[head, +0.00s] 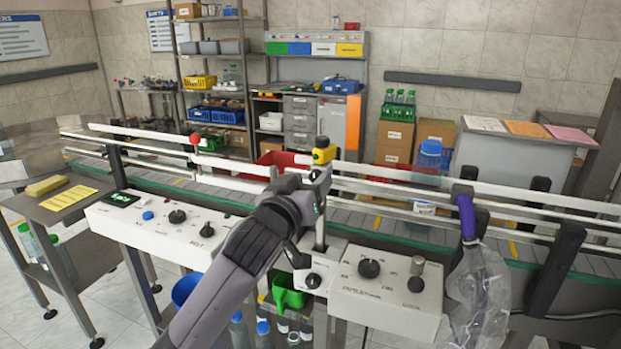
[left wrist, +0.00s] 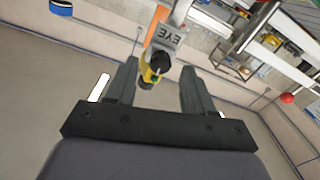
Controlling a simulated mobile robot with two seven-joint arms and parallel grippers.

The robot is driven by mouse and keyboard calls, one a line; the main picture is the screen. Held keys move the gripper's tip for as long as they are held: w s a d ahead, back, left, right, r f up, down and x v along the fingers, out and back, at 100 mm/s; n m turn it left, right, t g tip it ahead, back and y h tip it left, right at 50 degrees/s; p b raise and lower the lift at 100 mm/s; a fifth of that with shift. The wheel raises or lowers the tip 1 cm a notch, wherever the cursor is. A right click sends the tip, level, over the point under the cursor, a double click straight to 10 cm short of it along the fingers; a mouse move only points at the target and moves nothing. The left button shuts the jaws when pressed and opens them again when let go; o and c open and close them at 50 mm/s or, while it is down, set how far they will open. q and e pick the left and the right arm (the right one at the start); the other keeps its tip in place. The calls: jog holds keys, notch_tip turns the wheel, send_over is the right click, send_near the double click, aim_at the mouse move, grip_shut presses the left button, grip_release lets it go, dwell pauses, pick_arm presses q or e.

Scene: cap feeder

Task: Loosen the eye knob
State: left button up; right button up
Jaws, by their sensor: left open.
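The yellow sensor eye (head: 323,153) sits on top of an upright post at the conveyor rail, in the middle of the head view. In the left wrist view a grey plate marked EYE (left wrist: 168,36) shows, with a black knob (left wrist: 161,63) and the yellow eye body (left wrist: 146,75) just below it. My left gripper (head: 308,190) is at the post, just below the yellow eye, and partly hides it. In the left wrist view its two fingers (left wrist: 160,68) are apart, with the knob in the gap between them. I cannot tell whether either finger touches it. My right gripper is not in view.
The conveyor rails (head: 400,187) run across behind my left gripper. Control boxes stand in front, one with a belt knob (head: 177,216) and one with dials (head: 369,268). A red ball knob (head: 195,138) stands on the left. A clear bag (head: 478,290) hangs at the right.

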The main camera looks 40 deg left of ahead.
pick_arm(q)
jog(key=shift+w+a, duration=0.1)
jog(key=shift+w, duration=0.45)
grip_shut()
